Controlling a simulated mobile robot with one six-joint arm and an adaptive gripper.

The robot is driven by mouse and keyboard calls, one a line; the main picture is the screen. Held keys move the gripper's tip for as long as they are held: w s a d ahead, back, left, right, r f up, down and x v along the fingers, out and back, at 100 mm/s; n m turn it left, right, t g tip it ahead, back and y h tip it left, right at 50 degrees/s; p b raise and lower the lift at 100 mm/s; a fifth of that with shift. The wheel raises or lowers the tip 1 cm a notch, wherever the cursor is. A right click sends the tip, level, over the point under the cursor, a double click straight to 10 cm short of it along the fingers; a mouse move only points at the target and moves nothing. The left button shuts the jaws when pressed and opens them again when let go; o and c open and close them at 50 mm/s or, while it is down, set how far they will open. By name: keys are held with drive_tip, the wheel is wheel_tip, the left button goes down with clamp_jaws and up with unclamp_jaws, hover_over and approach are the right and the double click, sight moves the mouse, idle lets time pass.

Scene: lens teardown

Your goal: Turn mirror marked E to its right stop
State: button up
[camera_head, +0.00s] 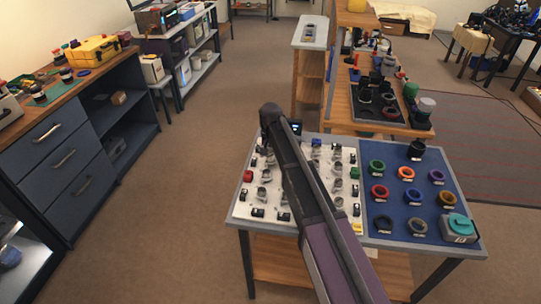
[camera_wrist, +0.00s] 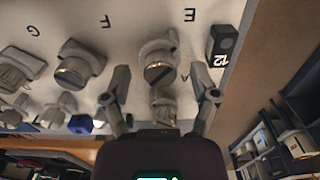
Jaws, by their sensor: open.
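In the wrist view, the mirror marked E (camera_wrist: 160,66) is a round grey knob-like mount with a dark slot across its face. The letter E shows upside down on the white board beside it. My gripper (camera_wrist: 159,78) is open, with one finger on each side of the mount's lower part in the picture. I cannot tell whether either finger touches it. A similar mount next to the letter A (camera_wrist: 162,103) lies between the fingers, nearer the palm. In the head view my arm covers part of the white board (camera_head: 240,214), and mirror E cannot be made out.
The mount marked F (camera_wrist: 80,64) and the mount marked G (camera_wrist: 18,72) stand to the left. A black block marked 12 (camera_wrist: 222,45) sits close to the right finger. In the head view a blue mat (camera_head: 390,222) with several coloured rings lies beside the board.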

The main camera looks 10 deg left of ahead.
drive_tip(key=shift+n, duration=0.4)
